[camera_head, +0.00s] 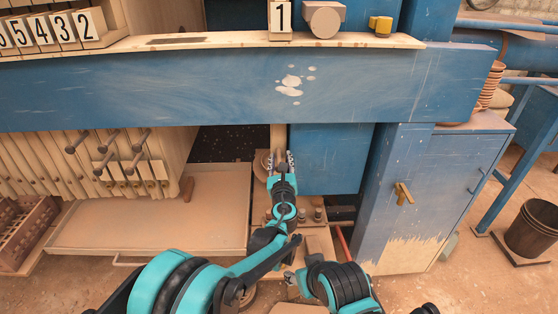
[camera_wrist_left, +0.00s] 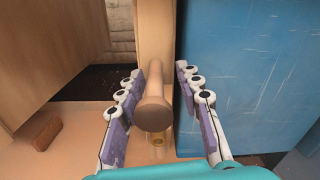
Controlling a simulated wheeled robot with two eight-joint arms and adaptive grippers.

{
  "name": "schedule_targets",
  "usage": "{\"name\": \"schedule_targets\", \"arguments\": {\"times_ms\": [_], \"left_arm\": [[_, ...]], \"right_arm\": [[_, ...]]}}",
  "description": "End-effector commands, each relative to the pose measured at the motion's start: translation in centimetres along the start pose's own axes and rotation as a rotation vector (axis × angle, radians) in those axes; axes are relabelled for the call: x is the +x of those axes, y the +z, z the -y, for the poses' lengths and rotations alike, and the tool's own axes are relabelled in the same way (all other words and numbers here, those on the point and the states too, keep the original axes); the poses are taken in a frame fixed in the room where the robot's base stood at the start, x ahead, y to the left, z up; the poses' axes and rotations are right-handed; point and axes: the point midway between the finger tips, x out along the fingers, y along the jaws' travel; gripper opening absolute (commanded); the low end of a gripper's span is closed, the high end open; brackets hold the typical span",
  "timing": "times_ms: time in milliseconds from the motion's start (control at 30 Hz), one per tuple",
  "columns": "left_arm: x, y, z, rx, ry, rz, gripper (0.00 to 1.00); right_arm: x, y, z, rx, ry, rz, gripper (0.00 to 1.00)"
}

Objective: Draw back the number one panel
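The number one panel (camera_head: 278,137) shows as a narrow pale edge below the beam, under the tile marked 1 (camera_head: 281,17). In the left wrist view the same panel edge (camera_wrist_left: 155,40) stands upright, with a round brown handle (camera_wrist_left: 153,112) sticking out toward me. My left gripper (camera_head: 277,160) is at this panel, below the beam. In the left wrist view its fingers (camera_wrist_left: 163,105) are spread, one on each side of the handle. The left finger is close to the handle; I cannot tell if it touches. A gap shows on the right.
A blue beam (camera_head: 190,88) crosses above my left gripper. Other pale panels with dark handles (camera_head: 85,160) stand packed at the left, over a dusty tray (camera_head: 150,222). A blue cabinet (camera_head: 405,190) stands close on the right. A bucket (camera_head: 532,228) is farther right.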

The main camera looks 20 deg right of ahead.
Motion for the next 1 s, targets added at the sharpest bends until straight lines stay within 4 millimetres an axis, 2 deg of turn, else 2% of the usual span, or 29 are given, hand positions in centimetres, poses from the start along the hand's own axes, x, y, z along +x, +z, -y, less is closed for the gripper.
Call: {"name": "schedule_targets", "arguments": {"times_ms": [333, 733, 833, 1000], "left_arm": [[0.1, 0.7, -0.1, 0.001, 0.003, 0.001, 0.36], [0.0, 7.8, 1.5, 0.001, 0.002, 0.000, 0.36], [0.0, 9.0, 1.8, 0.001, 0.001, 0.000, 0.36], [0.0, 9.8, 2.0, 0.001, 0.001, 0.000, 0.36]], "right_arm": [[0.0, 0.0, 0.0, 0.000, 0.000, 0.000, 0.47], [0.0, 0.0, 0.0, 0.000, 0.000, 0.000, 0.47], [0.0, 0.0, 0.0, 0.000, 0.000, 0.000, 0.47], [0.0, 0.0, 0.0, 0.000, 0.000, 0.000, 0.47]]}}
